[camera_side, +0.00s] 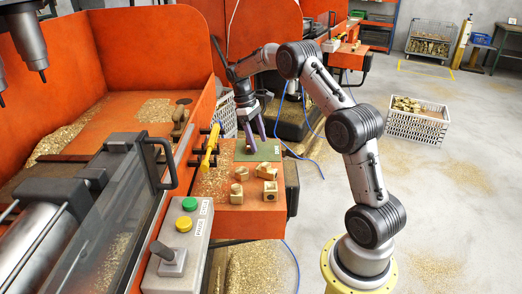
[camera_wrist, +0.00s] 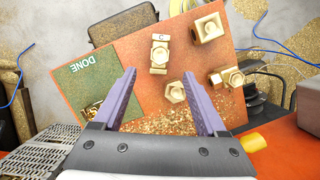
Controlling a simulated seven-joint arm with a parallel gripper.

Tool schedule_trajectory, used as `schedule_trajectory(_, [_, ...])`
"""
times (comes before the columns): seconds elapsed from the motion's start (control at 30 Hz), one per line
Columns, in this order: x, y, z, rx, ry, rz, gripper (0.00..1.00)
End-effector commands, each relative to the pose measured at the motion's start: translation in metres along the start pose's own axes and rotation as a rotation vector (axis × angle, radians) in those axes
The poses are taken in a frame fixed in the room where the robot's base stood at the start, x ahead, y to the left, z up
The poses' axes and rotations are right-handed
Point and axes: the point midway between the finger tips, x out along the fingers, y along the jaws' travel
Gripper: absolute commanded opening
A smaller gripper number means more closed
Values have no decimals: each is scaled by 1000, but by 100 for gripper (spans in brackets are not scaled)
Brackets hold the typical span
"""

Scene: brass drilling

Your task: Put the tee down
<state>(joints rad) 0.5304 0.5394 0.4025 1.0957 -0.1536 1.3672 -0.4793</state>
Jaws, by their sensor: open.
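My gripper (camera_side: 257,143) is open above the work table, near the green mat (camera_side: 268,152). In the wrist view my gripper (camera_wrist: 159,75) has its two purple fingers wide apart with nothing held between them. A brass fitting (camera_wrist: 93,108) lies on the green mat (camera_wrist: 80,77) marked DONE, beside the left finger, which partly hides it. I cannot tell for sure whether it is the tee. Several brass fittings stand on the orange table part, among them one marked C (camera_wrist: 159,54) and a block-like one (camera_wrist: 208,27).
Brass chips (camera_wrist: 170,122) litter the orange table. A yellow-handled tool (camera_side: 210,146) lies at the machine's edge. A control box (camera_side: 180,240) with green and yellow buttons stands at the front. A white crate (camera_side: 418,125) of brass parts is on the floor.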

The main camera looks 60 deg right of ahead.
Motion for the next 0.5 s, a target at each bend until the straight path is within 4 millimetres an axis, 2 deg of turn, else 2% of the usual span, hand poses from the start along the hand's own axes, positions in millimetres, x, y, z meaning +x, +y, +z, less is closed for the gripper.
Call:
schedule_trajectory(0.13, [-16, -7, 2, -1, 18, 9, 75])
schedule_trajectory(0.23, [-40, -28, 11, -1, 62, 30, 75])
schedule_trajectory(0.37, [-82, -72, 37, 1, 161, 66, 75])
schedule_trajectory(0.5, [-115, -125, 76, 4, 284, 92, 75])
